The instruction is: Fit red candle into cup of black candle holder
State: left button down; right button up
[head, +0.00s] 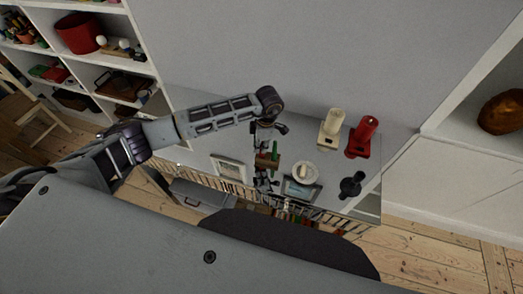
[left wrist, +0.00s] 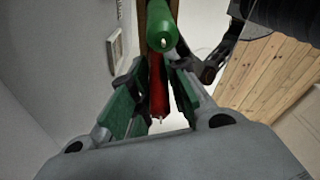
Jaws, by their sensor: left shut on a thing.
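My left gripper (head: 268,146) hangs over the glossy grey top, left of the candle holders. In the left wrist view its fingers (left wrist: 155,105) are closed around a red candle (left wrist: 158,90), whose wick end points toward the camera. The held candle is hard to make out in the head view. The black candle holder (head: 350,187) stands near the right front of the top, apart from the gripper; the inside of its cup is too small to read. My right gripper is out of view.
A green candle (left wrist: 161,32) on a brown holder (head: 267,160) stands right by the gripper. A wall rises behind.

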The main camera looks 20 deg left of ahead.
pick_arm(q)
jog(key=shift+r, duration=0.2)
jog(key=shift+r+b, duration=1.05)
jog(key=shift+r, duration=3.75)
jog(key=w+a+m+t+h, duration=0.1)
jog(key=a+m, duration=0.5)
jog(key=m, duration=1.6)
jog(key=shift+w+f+t, duration=0.2)
jog(key=shift+f+t, duration=0.2)
jog(key=shift+t, duration=0.1)
